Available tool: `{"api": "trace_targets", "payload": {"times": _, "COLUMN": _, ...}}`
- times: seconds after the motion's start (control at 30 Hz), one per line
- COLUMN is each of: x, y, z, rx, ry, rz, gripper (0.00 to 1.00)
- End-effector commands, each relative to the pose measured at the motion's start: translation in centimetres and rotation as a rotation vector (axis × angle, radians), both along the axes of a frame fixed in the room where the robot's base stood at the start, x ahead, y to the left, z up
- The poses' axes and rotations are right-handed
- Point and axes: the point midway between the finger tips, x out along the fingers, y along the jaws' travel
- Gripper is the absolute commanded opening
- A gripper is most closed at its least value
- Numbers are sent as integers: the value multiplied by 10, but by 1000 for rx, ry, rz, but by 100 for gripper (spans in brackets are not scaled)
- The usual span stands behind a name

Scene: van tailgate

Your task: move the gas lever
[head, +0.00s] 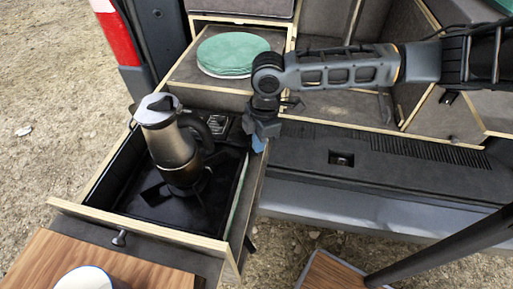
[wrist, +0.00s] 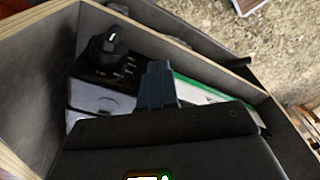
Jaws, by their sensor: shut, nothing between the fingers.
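A black camping stove (head: 147,196) sits in the open wooden drawer (head: 140,231), with a metal coffee pot (head: 172,146) on it. In the wrist view the stove's black round knob (wrist: 106,50) stands at the upper left, with small white marks beside it. I cannot clearly make out the gas lever; it may be hidden by my gripper. My gripper (head: 259,143) is at the drawer's right side wall, right of the pot. In the wrist view its closed fingers (wrist: 157,72) point at the stove's end, right of the knob, with nothing visible between them.
The drawer's right wall (wrist: 225,75) rises close beside the fingers. A green-edged strip (wrist: 204,94) runs along that wall. Stacked green plates (head: 228,54) lie on a box behind. A wooden board (head: 105,263) with a white mug (head: 85,281) is in front.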

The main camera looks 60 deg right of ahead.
Motion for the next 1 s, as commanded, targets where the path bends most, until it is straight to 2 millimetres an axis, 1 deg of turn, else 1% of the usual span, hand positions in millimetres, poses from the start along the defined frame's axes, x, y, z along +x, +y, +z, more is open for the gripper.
{"api": "trace_targets", "payload": {"times": 0.07, "x": 0, "y": 1, "z": -10, "rx": 3, "ry": 2, "rz": -2, "gripper": 0}}
{"api": "trace_targets", "payload": {"times": 0.27, "x": -1, "y": -1, "z": -8, "rx": -1, "ry": 1, "rz": -1, "gripper": 0}}
{"api": "trace_targets", "payload": {"times": 0.37, "x": -4, "y": -7, "z": -5, "rx": -1, "ry": 1, "rz": -3, "gripper": 0}}
{"api": "trace_targets", "payload": {"times": 0.57, "x": -16, "y": -25, "z": 2, "rx": -1, "ry": 0, "rz": -2, "gripper": 0}}
{"api": "trace_targets", "payload": {"times": 0.87, "x": -16, "y": -26, "z": 3, "rx": -1, "ry": 1, "rz": 0, "gripper": 0}}
{"api": "trace_targets", "payload": {"times": 1.0, "x": -17, "y": -27, "z": 14, "rx": -1, "ry": 1, "rz": 0, "gripper": 0}}
